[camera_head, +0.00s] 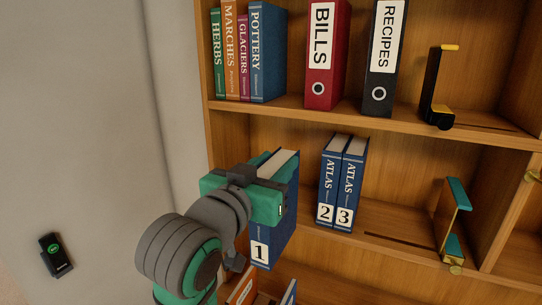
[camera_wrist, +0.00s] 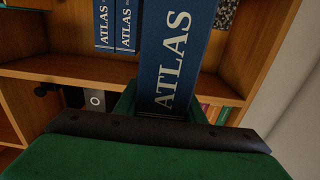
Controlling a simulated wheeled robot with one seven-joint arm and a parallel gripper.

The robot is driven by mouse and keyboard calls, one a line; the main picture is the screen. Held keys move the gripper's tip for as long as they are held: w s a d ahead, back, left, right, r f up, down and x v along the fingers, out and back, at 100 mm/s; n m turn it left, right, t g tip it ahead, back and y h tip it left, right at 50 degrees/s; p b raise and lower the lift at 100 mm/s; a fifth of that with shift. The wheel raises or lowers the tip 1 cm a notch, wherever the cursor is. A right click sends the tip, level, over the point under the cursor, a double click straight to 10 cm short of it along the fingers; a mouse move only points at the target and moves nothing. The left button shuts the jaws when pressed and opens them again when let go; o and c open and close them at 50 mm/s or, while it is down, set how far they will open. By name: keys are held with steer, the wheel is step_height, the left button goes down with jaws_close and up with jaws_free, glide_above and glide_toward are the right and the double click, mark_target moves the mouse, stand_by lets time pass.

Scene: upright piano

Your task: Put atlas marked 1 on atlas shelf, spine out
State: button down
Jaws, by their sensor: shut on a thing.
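The atlas marked 1 (camera_head: 282,226) is a thick blue book, held nearly upright with its spine and white number label towards the head camera. My gripper (camera_head: 270,188) is shut on its upper part, from the left in the head view. The atlas overlaps the left part of the atlas shelf (camera_head: 393,220) in the picture, and its lower end shows below the shelf's level. Atlas 2 (camera_head: 328,182) and atlas 3 (camera_head: 350,185) stand side by side on that shelf, spines out. In the wrist view, the held atlas (camera_wrist: 176,55) shows its lettered spine between my fingers (camera_wrist: 160,105).
A teal and brass bookend (camera_head: 455,215) stands right of the atlases, with bare shelf between. The upper shelf holds several books (camera_head: 254,55), a red binder (camera_head: 326,55), a black binder (camera_head: 383,55) and a black bookend (camera_head: 436,90). More books (camera_head: 243,290) show below.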

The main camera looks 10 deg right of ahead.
steer(key=shift+w+r, duration=0.1)
steer(key=shift+a, duration=0.15)
steer(key=x, duration=1.9)
steer(key=shift+w+d, duration=0.25)
steer(key=shift+d, duration=0.05)
stand_by(0.6)
steer(key=shift+f, duration=0.7)
stand_by(0.6)
steer(key=c, duration=1.2)
jaws_free()
steer(key=shift+o, duration=0.6)
steer(key=shift+f, duration=0.15)
